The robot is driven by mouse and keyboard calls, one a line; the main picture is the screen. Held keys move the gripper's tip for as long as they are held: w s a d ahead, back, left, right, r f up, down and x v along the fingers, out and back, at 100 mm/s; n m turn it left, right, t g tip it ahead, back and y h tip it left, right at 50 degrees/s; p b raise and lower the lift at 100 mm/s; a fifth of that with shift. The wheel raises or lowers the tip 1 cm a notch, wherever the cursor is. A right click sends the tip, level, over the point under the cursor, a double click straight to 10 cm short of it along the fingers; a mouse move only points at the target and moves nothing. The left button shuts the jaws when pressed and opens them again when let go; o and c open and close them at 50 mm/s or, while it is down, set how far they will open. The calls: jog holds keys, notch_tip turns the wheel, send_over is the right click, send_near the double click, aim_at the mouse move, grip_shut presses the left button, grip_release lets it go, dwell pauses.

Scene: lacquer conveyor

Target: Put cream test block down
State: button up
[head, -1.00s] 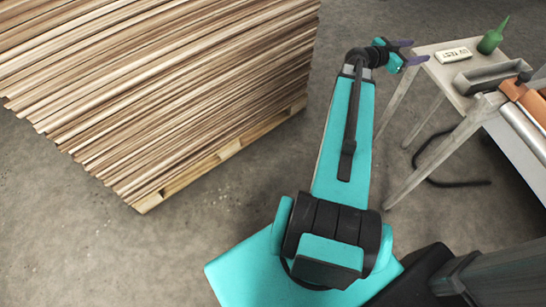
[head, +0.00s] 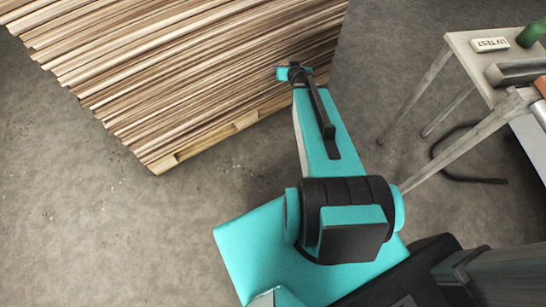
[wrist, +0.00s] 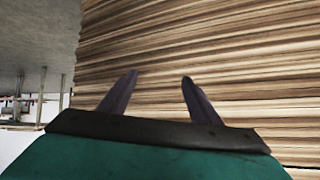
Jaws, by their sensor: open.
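The cream test block (head: 490,44), marked "UV TEST", lies flat on the small light table (head: 462,50) at the upper right of the head view. My gripper (wrist: 158,92) is open in the wrist view, with nothing between its two dark fingers. It faces the side of the wood stack. In the head view the arm's end is beside the stack, well to the left of the table and apart from the block. The fingers are hidden there.
A tall stack of thin wood sheets (head: 200,65) on a pallet (head: 215,138) fills the upper left, close to my gripper. A green bottle (head: 531,36) and a grey tray (head: 515,72) share the table. The floor between stack and table is clear.

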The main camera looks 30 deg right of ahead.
jog(key=s+a+f+n+g+y, duration=0.2)
jog(key=s+a+f+g+y, duration=0.1)
jog(key=s+a+f, duration=0.55)
jog(key=s+a+f+n+g+y, duration=0.15)
jog(key=s+a+f+g, duration=0.35)
jog(key=a, duration=0.7)
jog(key=s+a+f+g, duration=0.1)
jog(key=s+f+g, duration=0.1)
jog(key=s, duration=0.6)
jog(key=s+a+f+n+g+h, duration=0.1)
jog(key=s+a+g, duration=0.1)
jog(key=s, duration=0.6)
jog(key=s+a+f+g, duration=0.1)
jog(key=s+f+g, duration=0.1)
jog(key=s, duration=0.6)
jog(key=shift+s+a+f+g+h, duration=0.2)
jog(key=shift+f+g+h, duration=0.15)
jog(key=shift+g, duration=0.55)
jog(key=shift+o, duration=0.5)
jog(key=shift+n, duration=0.25)
